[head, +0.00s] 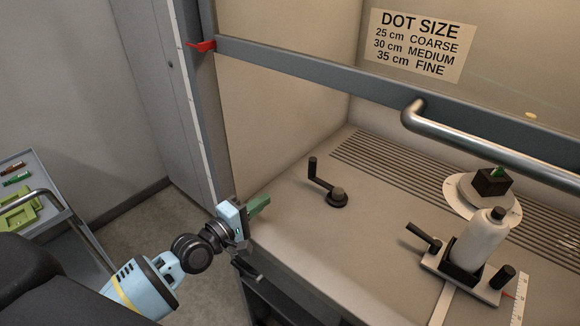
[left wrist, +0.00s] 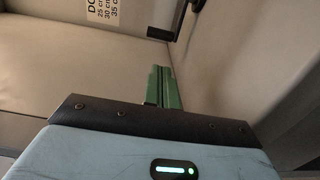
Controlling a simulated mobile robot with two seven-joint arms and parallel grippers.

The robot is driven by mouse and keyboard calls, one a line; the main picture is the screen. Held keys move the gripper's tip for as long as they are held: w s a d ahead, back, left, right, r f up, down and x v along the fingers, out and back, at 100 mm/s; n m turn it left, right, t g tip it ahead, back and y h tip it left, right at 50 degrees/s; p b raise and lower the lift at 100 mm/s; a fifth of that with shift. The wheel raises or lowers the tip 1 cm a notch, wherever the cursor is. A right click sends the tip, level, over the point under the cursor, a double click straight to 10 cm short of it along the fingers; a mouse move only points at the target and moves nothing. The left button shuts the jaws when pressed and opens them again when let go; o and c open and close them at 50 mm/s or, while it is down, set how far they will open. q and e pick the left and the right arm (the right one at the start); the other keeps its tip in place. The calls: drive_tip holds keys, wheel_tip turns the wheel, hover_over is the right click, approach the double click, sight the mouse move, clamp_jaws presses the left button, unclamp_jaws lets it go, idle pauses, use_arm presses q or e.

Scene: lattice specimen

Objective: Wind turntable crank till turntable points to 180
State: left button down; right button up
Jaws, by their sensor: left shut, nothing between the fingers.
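The turntable crank (head: 323,184) stands on the booth floor, left of the middle, with a black upright handle and a round hub at its right end. The turntable (head: 462,204) is a pale round disc at the right, bearing a dark block with a green piece on top. Its pointer reading is too small to tell. My left gripper (head: 262,205) is at the booth's front left edge, left of and nearer than the crank, apart from it. Its green fingers (left wrist: 161,88) are together and empty in the left wrist view. My right gripper is not seen.
A white bottle (head: 481,245) sits in a dark-handled holder beside a ruler strip (head: 519,299). A sash with a metal bar handle (head: 480,145) crosses above the booth opening. A sign (head: 421,44) hangs behind. A cart (head: 45,215) stands left. The floor around the crank is clear.

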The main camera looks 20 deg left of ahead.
use_arm(q)
drive_tip(key=shift+w+d+f, duration=0.1)
drive_tip(key=shift+w+d, duration=0.2)
drive_tip(key=shift+d, duration=0.1)
drive_tip(key=shift+w+d+r, duration=0.15)
drive_tip(key=shift+w+r, duration=0.05)
drive_tip(key=shift+w, duration=0.1)
approach(309, 170)
drive_tip(key=x, duration=0.5)
drive_tip(key=shift+w, duration=0.2)
drive_tip(key=shift+w+d, duration=0.3)
drive_tip(key=shift+w, duration=0.35)
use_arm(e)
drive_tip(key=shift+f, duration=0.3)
